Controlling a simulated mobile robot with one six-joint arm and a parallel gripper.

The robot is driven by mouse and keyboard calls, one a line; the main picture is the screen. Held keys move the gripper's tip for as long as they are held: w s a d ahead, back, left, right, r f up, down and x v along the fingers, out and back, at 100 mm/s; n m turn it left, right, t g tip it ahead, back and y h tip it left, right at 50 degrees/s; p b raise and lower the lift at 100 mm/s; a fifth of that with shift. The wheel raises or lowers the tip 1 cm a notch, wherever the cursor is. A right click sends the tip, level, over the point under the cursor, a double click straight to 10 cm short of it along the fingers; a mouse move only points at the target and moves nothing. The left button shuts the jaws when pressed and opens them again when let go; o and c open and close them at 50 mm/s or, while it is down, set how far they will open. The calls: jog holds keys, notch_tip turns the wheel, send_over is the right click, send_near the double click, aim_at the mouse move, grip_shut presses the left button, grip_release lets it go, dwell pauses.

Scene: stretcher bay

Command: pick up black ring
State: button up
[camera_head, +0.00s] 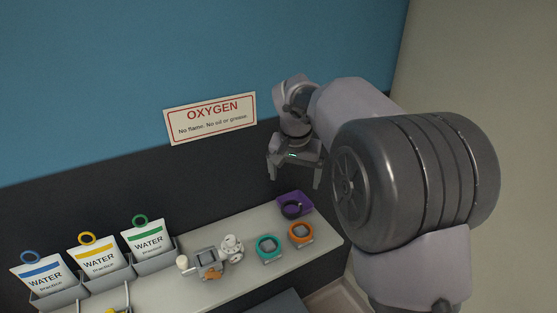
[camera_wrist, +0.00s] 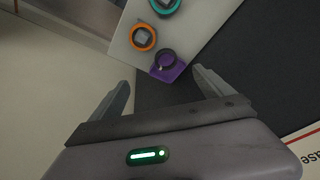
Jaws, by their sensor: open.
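The black ring (camera_head: 291,211) rests on a purple tray (camera_head: 306,199) at the far right end of the shelf in the head view. In the wrist view the black ring (camera_wrist: 167,59) lies on the purple tray (camera_wrist: 178,73), beyond my fingertips and roughly midway between them. My gripper (camera_head: 294,181) hangs above the tray with its fingers apart and empty. In the wrist view my gripper (camera_wrist: 161,82) also shows both fingers spread, with nothing between them.
An orange ring (camera_head: 301,234) and a teal ring (camera_head: 269,248) lie near the tray on the shelf (camera_head: 225,273). White and grey fittings (camera_head: 208,263) stand further left, then several labelled water packs (camera_head: 93,256). The wall with the OXYGEN sign (camera_head: 211,117) is close behind.

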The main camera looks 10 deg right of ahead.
aim_at(291, 203)
jog(key=w+x, duration=0.1)
jog(key=x, duration=0.6)
jog(key=w+b+x, duration=0.1)
jog(key=x, duration=0.5)
jog(key=w+b+x, duration=0.1)
jog(key=x, duration=0.6)
jog(key=shift+w+a+r, duration=0.1)
jog(key=shift+a+r, duration=0.05)
jog(key=shift+a, duration=0.05)
jog(key=shift+r, duration=0.15)
jog(key=shift+c, duration=0.2)
jog(key=c, duration=1.5)
jog(key=shift+r, duration=0.35)
notch_tip(291, 203, up, 3)
jog(key=shift+f+p, duration=0.15)
jog(key=shift+p, duration=0.3)
jog(key=s+r+b, duration=0.1)
jog(key=s, duration=1.5)
jog(key=shift+d+r, duration=0.25)
jog(key=shift+s, duration=0.1)
